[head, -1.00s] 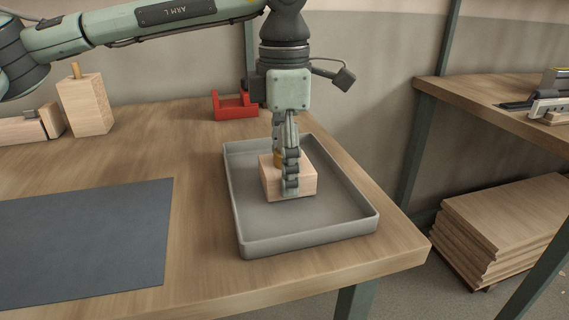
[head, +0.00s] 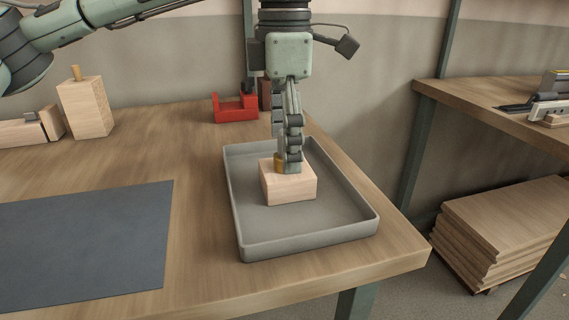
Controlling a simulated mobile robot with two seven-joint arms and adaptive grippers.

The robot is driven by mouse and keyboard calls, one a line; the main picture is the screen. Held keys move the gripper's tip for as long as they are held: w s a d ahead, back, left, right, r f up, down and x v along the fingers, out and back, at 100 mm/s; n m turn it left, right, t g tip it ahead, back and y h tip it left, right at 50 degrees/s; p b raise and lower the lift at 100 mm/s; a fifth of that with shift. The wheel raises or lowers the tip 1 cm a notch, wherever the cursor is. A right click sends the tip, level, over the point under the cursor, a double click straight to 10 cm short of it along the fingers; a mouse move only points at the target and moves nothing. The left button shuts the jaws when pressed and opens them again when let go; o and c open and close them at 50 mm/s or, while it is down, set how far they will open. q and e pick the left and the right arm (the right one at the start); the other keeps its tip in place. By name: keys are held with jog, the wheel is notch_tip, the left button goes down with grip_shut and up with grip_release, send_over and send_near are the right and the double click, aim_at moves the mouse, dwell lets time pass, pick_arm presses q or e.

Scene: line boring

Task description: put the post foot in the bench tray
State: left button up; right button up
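The post foot, a pale wooden block (head: 289,188) with a short yellowish peg (head: 280,163) on top, sits upright on the floor of the grey bench tray (head: 311,246). My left gripper (head: 287,166) points straight down over the block, with its near fingertip by the peg and above the block's front face. The fingers line up one behind the other from here, and the far fingertip is hidden. The gripper has risen while the block stayed down, so it appears open and not holding it. My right gripper is out of view.
A dark blue mat (head: 85,240) lies on the bench (head: 195,150) left of the tray. A tall wooden block with a peg (head: 87,108) and a red holder (head: 235,107) stand farther back. A second bench (head: 480,95) and stacked boards (head: 500,230) are at right.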

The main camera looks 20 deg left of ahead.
pick_arm(q)
notch_tip(320, 180, up, 8)
jog(key=shift+f, duration=0.15)
dwell(0.5)
